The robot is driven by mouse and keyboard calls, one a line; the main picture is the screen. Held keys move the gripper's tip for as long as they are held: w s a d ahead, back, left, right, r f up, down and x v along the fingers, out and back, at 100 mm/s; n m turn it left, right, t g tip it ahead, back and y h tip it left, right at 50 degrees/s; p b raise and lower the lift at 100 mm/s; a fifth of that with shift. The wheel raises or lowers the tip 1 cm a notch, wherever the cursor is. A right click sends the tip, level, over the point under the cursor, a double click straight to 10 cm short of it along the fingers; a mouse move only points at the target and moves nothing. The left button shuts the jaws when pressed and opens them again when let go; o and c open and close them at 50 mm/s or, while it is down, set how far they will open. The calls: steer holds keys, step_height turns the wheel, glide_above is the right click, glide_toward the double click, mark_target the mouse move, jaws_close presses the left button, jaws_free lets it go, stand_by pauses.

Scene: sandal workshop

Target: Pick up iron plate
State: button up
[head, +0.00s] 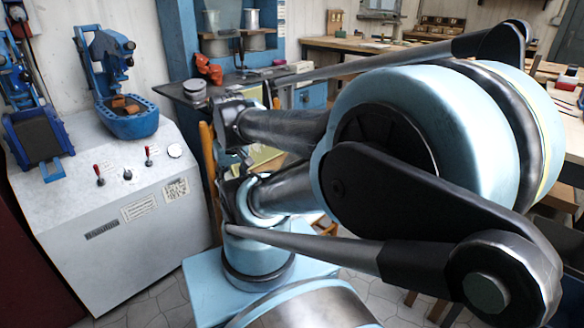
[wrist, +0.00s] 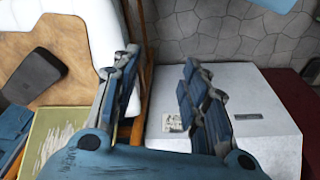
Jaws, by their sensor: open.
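No thing is clearly recognisable as the iron plate in either view. A dark grey flat piece with rounded corners (wrist: 32,78) lies on a pale surface at the left of the wrist view; I cannot tell whether it is the plate. My gripper (wrist: 158,64) is open, with nothing between its blue fingers. The dark piece is left of the fingers and apart from them. In the head view my arm fills the middle and right, hiding much of the room behind it, and the gripper's tips are not clear.
A white machine console (head: 130,205) with levers and blue machines (head: 125,95) stands at the left. A dark bench (head: 225,82) with cans and tools is behind my arm. A yellowish panel (wrist: 60,140) is low left in the wrist view. Tiled floor (wrist: 220,30) shows above the fingers.

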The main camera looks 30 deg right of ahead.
steer(key=o, duration=0.4)
steer(key=shift+s+d+r, duration=0.1)
steer(key=shift+s+r, duration=0.25)
steer(key=o, duration=0.6)
steer(key=w+d+r, duration=0.1)
steer(key=w, duration=0.1)
steer(key=w+d+r+m, duration=0.1)
steer(key=w+r, duration=0.1)
steer(key=w+d+r+m, duration=0.1)
steer(key=w+d, duration=0.1)
steer(key=shift+w+r, duration=0.3)
steer(key=w+d+r+m+g, duration=0.15)
steer(key=w+d+m, duration=0.25)
steer(key=w+d, duration=1.05)
steer(key=w+d+f+m, duration=0.1)
steer(key=d+f, duration=0.1)
steer(key=d, duration=0.5)
steer(key=w+d+f+m, duration=0.2)
steer(key=d+f, duration=0.1)
steer(key=d, duration=0.4)
steer(key=shift+g, duration=0.35)
step_height(320, 180, down, 12)
steer(key=shift+r, duration=0.15)
steer(key=shift+w+d+f, duration=0.1)
steer(key=shift+w+f, duration=0.15)
steer(key=shift+f, duration=0.7)
steer(key=shift+w+f, duration=0.25)
steer(key=shift+f, duration=1.35)
